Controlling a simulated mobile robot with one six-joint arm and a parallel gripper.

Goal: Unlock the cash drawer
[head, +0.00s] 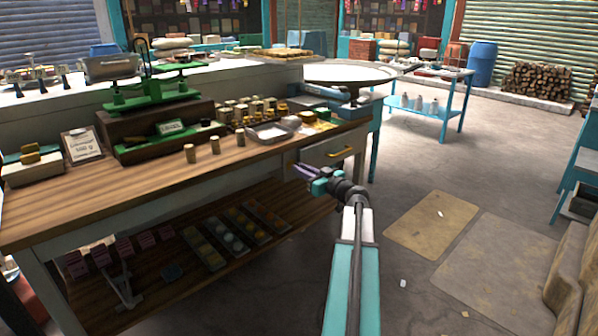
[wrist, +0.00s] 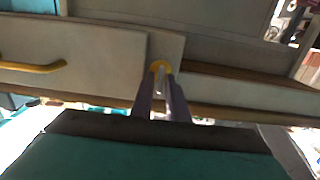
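The cash drawer (head: 333,151), a pale front with a yellow handle, is closed in the right end of the wooden counter. In the wrist view the drawer front (wrist: 85,55) is close, with its yellow handle (wrist: 35,67) at the left. My gripper (head: 300,170) reaches the counter front left of the handle. In the wrist view its two purple fingers (wrist: 160,82) point at a small round yellow piece (wrist: 160,65), which looks like the lock. A small pale piece shows between the fingers; I cannot tell whether it is a key or whether they grip it.
A lower shelf (head: 200,270) with boxes and trays lies under the counter. The floor (head: 420,175) to the right is open.

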